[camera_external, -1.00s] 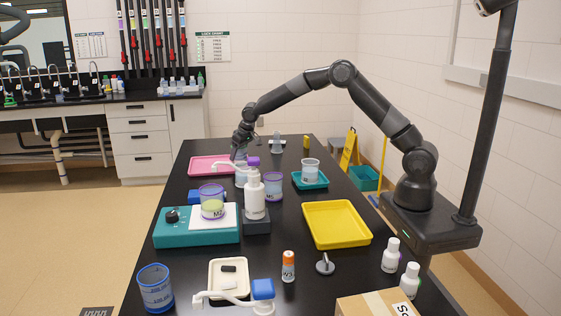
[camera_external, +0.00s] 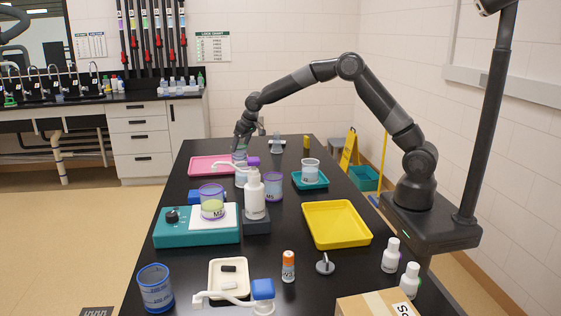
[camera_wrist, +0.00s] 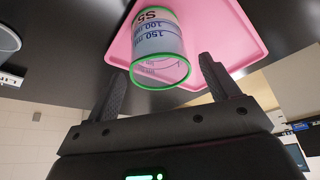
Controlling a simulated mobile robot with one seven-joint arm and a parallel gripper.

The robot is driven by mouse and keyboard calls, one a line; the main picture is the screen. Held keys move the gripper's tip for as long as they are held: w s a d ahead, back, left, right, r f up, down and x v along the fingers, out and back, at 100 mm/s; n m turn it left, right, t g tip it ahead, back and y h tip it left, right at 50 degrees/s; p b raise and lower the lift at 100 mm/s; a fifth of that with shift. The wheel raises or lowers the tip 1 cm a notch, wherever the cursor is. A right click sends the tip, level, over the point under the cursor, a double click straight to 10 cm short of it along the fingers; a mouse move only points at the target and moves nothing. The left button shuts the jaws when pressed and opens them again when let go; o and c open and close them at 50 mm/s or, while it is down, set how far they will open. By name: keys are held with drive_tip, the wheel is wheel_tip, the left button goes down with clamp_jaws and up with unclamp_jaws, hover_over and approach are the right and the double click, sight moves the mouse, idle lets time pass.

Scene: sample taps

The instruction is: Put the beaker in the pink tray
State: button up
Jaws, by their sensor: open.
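A clear beaker with a green rim and blue markings (camera_wrist: 158,50) stands in the pink tray (camera_wrist: 232,38) in the wrist view, seen from above its rim. In the external view the pink tray (camera_external: 205,166) lies at the far left of the black bench. The beaker (camera_external: 239,155) shows small there, partly hidden by things in front. My gripper (camera_external: 242,139) is just above the beaker. In the wrist view my gripper (camera_wrist: 162,70) is open, its two fingers spread on either side of the beaker's rim with gaps between.
A purple-rimmed beaker (camera_external: 272,186) and a white pump bottle (camera_external: 254,195) stand in front of the tray. A teal tray (camera_external: 311,181) holds another beaker. A yellow tray (camera_external: 337,224) is empty. A teal stirrer (camera_external: 196,233) carries a beaker.

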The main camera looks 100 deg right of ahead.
drive_tip(key=s+a+r+n, duration=0.1)
drive_tip(key=s+a+r, duration=0.3)
drive_tip(key=a+r, duration=0.3)
drive_tip(key=s+a+r+n, duration=0.1)
drive_tip(key=s+a+r, duration=0.2)
drive_tip(key=a+r, duration=0.4)
drive_tip(key=s+a+r+n, duration=0.2)
drive_tip(key=s+a+r, duration=0.3)
drive_tip(key=s+a, duration=0.55)
drive_tip(key=s+a+f+n+y, duration=0.1)
drive_tip(key=s+a, duration=0.3)
drive_tip(key=s, duration=0.3)
drive_tip(key=s+a+f+n+t+y, duration=0.1)
drive_tip(key=s+a, duration=0.3)
drive_tip(key=s, duration=0.3)
drive_tip(key=s+a+f+n, duration=0.1)
drive_tip(key=s+a, duration=0.3)
drive_tip(key=s, duration=0.4)
drive_tip(key=shift+a+f+t+y, duration=0.35)
drive_tip(key=shift+a+t+y, duration=0.05)
